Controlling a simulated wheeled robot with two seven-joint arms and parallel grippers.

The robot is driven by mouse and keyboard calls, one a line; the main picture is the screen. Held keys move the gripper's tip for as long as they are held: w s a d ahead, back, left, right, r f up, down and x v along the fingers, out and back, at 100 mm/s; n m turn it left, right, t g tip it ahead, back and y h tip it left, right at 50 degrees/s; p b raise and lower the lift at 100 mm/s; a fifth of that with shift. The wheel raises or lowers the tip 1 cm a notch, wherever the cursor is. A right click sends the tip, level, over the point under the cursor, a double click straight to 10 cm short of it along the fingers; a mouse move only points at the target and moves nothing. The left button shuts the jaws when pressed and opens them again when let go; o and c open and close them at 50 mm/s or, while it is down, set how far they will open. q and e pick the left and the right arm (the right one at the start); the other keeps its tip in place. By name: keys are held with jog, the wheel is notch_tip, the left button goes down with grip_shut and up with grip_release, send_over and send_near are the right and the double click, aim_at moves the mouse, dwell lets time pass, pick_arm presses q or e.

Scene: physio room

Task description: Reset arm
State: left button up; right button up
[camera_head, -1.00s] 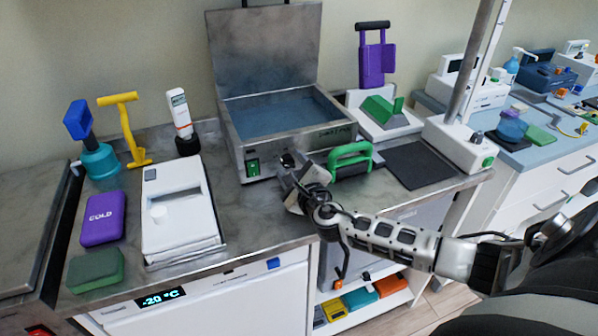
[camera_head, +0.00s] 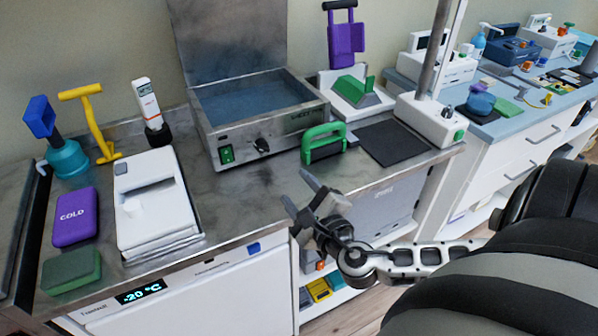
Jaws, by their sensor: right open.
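My right gripper (camera_head: 301,194) is open and empty in the head view. It hangs in front of the counter's front edge, its fingers pointing up and left. My right arm (camera_head: 430,257) reaches in from the right, below counter height. The gripper is apart from the steel water bath (camera_head: 222,153), whose knob (camera_head: 262,146) and green switch show clearly. A green-handled tool (camera_head: 323,143) stands right of the bath's front, also untouched. My left gripper is not in view.
A purple COLD pack (camera_head: 73,217), a green block (camera_head: 70,271) and a white device (camera_head: 155,203) lie on the counter's left. A dark mat (camera_head: 392,147) lies at right. The counter (camera_head: 240,207) is bare before the bath. A shelf with coloured boxes is below.

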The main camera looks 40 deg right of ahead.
dwell(0.5)
jog(key=s+a+f+n+g+y, duration=0.25)
jog(key=s+a+n+g, duration=0.4)
jog(key=n, duration=0.95)
jog(key=s+a+f+n+g+y, duration=0.1)
jog(key=s+a+f+n+g, duration=0.3)
jog(key=s+n+g, duration=0.8)
jog(key=w+a+f+n+t+y, duration=0.2)
jog(key=w+a+f+n+t, duration=0.1)
jog(key=w+a+f+t, duration=0.2)
jog(key=shift+w+a+f+t+y, duration=0.35)
jog(key=shift+w+f+t, duration=1)
jog(key=shift+f+t, duration=1.4)
jog(key=shift+r+t, duration=0.5)
jog(key=shift+r, duration=0.05)
